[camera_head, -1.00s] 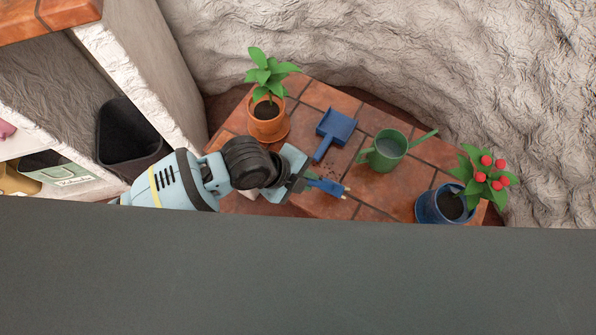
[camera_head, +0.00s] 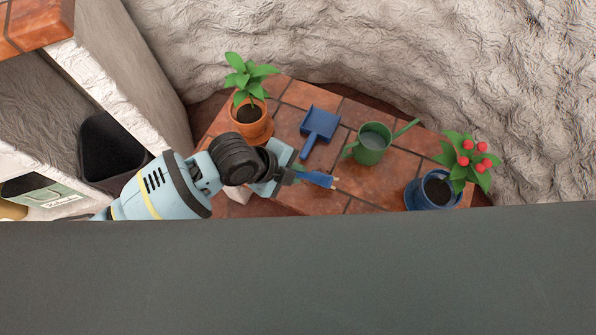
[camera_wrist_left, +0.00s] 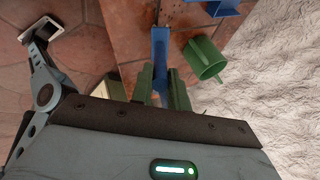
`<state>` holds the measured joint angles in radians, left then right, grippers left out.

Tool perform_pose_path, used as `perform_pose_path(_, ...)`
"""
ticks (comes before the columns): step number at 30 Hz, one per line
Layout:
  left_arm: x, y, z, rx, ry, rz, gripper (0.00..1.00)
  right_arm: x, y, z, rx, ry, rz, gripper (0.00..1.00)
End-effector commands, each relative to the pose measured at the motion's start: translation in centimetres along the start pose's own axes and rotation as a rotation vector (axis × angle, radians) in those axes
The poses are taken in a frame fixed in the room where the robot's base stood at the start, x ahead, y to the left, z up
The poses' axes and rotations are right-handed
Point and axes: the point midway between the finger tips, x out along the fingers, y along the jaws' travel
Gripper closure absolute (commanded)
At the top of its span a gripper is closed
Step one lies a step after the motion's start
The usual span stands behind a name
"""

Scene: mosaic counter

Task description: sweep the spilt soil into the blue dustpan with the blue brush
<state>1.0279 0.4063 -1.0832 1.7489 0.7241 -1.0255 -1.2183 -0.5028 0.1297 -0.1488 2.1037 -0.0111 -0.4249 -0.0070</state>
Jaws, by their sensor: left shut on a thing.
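My left gripper (camera_head: 298,174) is shut on the blue brush (camera_head: 318,179) and holds it over the front part of the tiled counter. The brush also shows between the fingers in the left wrist view (camera_wrist_left: 160,45). The blue dustpan (camera_head: 322,121) lies on the counter behind the brush, with its handle pointing toward the gripper. Part of the dustpan shows at the top edge of the left wrist view (camera_wrist_left: 222,8). A few dark soil specks (camera_wrist_left: 175,19) show near the brush in the left wrist view. My right gripper is not in view.
A green watering can (camera_head: 372,144) stands right of the dustpan. A plant in an orange pot (camera_head: 250,125) stands at the left, and a red-flowered plant in a blue pot (camera_head: 432,190) at the right. A rough pale wall (camera_head: 400,50) curves behind. A dark panel hides the foreground.

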Motion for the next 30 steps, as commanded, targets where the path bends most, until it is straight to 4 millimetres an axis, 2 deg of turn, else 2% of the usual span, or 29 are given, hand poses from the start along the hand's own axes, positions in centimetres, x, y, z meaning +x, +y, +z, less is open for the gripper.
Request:
perform_pose_path(7, -0.8, 0.1, 1.9, 0.000, -0.003, -0.001, 1.00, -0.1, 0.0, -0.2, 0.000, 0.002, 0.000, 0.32)
perform_pose_path(19, -1.1, 0.2, 2.7, 0.000, -0.001, -0.002, 1.00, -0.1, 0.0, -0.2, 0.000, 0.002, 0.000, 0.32)
perform_pose_path(30, -2.1, 0.6, 5.2, 0.000, -0.003, 0.001, 1.00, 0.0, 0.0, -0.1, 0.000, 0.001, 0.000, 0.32)
